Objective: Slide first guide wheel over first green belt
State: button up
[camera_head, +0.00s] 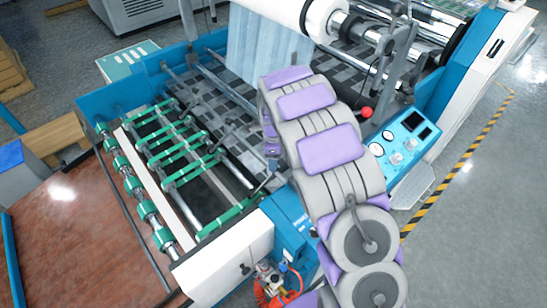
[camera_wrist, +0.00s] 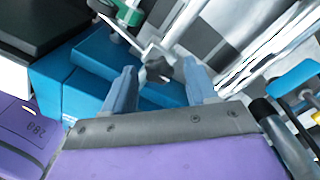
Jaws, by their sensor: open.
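Several green belts (camera_head: 185,172) run in parallel across the feed table of the blue machine in the head view. Small dark fittings on thin arms (camera_head: 216,148) stand over and beside the belts; I cannot tell which is the first guide wheel. In the wrist view my gripper (camera_wrist: 159,66) is open, with its two blue-grey fingers apart. A dark knob (camera_wrist: 157,71) on a metal bracket shows between the fingertips; contact cannot be told. A green belt piece (camera_wrist: 128,13) is at the top of the wrist view. My arm hides the gripper's fingers in the head view.
A large white roll (camera_head: 305,15) and metal rollers are at the top of the head view. A control panel (camera_head: 402,140) with a red knob (camera_head: 366,112) stands right of my arm. A white end housing (camera_head: 225,262) closes the near side. Open floor lies at right.

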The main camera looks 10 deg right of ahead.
notch_tip(320, 180, up, 17)
jog(key=p, duration=0.2)
dwell(0.5)
jog(key=shift+r, duration=0.15)
jog(key=s+d+r+n+b, duration=0.1)
jog(key=s+d+r+n, duration=0.15)
jog(key=s, duration=0.45)
jog(key=s+d+r+n, duration=0.1)
jog(key=s+d+n, duration=0.1)
jog(key=s+n, duration=0.3)
jog(key=s+d+r+n+b, duration=0.1)
jog(key=s+d+r+n, duration=0.1)
jog(key=s, duration=0.6)
jog(key=s+f+n+g, duration=0.1)
jog(key=s+n, duration=0.4)
jog(key=s, duration=0.6)
jog(key=s+f+n+b, duration=0.1)
jog(key=s+f+n, duration=0.2)
jog(key=s, duration=0.8)
jog(key=n, duration=0.2)
jog(key=shift+s+f+n+g, duration=0.25)
jog(key=shift+n+g, duration=0.1)
jog(key=shift+g, duration=0.05)
